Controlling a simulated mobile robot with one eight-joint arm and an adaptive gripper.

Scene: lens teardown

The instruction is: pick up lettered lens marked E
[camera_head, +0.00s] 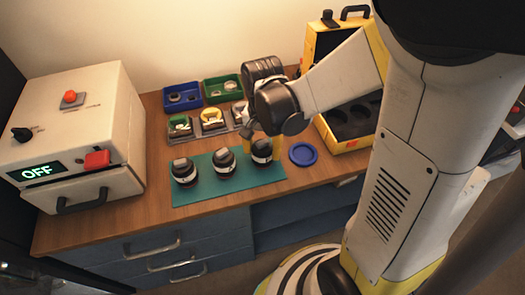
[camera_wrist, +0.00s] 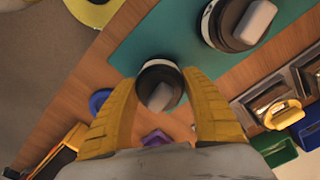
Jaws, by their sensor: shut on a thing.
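Three black lenses with white bands stand on the teal mat (camera_head: 231,186): a left lens (camera_head: 184,172), a middle lens (camera_head: 224,163) and a right lens (camera_head: 262,154). My gripper (camera_head: 262,147) is over the right lens. In the wrist view its yellow fingers (camera_wrist: 162,98) are closed on either side of this lens (camera_wrist: 159,86), with a pale grey block-like part on its top. It appears at mat height; I cannot tell whether it touches the mat. The middle lens (camera_wrist: 238,24) stands apart from the fingers. No letter is legible, so I cannot tell which lens is E.
A blue round dish (camera_head: 303,155) lies right of the mat, near an open yellow case (camera_head: 346,143). Blue (camera_head: 183,96) and green (camera_head: 223,88) bins and small trays stand behind. A white machine reading OFF (camera_head: 75,135) is at left. The mat's front strip is clear.

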